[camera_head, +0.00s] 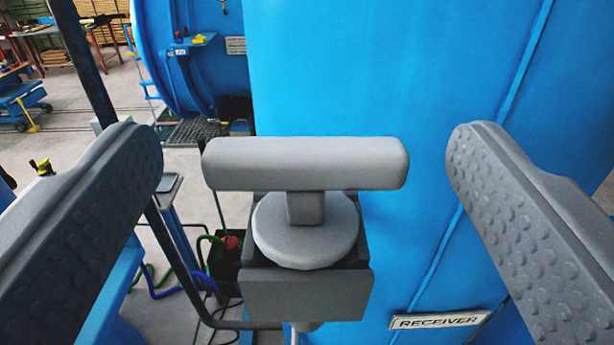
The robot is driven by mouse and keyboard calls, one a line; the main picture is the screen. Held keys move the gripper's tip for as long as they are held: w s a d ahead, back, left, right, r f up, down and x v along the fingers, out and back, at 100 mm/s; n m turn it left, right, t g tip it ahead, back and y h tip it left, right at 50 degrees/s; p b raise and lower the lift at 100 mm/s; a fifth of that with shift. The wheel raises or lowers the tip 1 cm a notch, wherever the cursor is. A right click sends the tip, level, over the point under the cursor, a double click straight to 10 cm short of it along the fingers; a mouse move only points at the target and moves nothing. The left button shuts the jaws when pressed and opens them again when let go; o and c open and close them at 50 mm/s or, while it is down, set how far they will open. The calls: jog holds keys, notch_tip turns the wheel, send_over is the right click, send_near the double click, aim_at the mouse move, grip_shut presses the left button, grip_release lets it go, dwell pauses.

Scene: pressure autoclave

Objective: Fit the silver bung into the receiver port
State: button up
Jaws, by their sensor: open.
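The silver bung (304,165) is grey, with a wide T-shaped handle on a short stem above a round flange. It sits upright on a dark grey block-shaped holder (306,294) in the middle of the view. My gripper (306,165) is open, with one textured finger at the left and one at the right of the handle. Both fingers are apart from the bung. The big blue receiver (400,90) stands behind, with a "RECEIVER" label (438,320) at lower right. I cannot make out its port in this view.
A blue autoclave vessel (195,85) stands at the back left. Green and blue hoses (170,282) and a dark post (85,65) are at the left. Grey floor shows between them, with a blue cart (22,98) farther off.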

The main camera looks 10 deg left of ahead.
jog(key=b+v, duration=0.1)
jog(key=v, duration=1)
jog(key=shift+s+b, duration=0.2)
jog(key=shift+b, duration=0.2)
jog(key=shift+f, duration=0.15)
jog(key=shift+d, duration=0.1)
jog(key=w+d+f+m+h+b, duration=0.2)
jog(key=d+h, duration=0.1)
jog(key=d, duration=1.5)
jog(key=s+d+f+g+b, duration=0.1)
jog(key=d+f, duration=0.2)
jog(key=d, duration=0.5)
jog(key=s+d+f+g+h, duration=0.1)
jog(key=d+f, duration=0.3)
jog(key=d, duration=0.4)
jog(key=shift+d+f+m+b, duration=0.25)
jog(key=shift+d+m+b, duration=0.05)
jog(key=shift+m+b, duration=0.1)
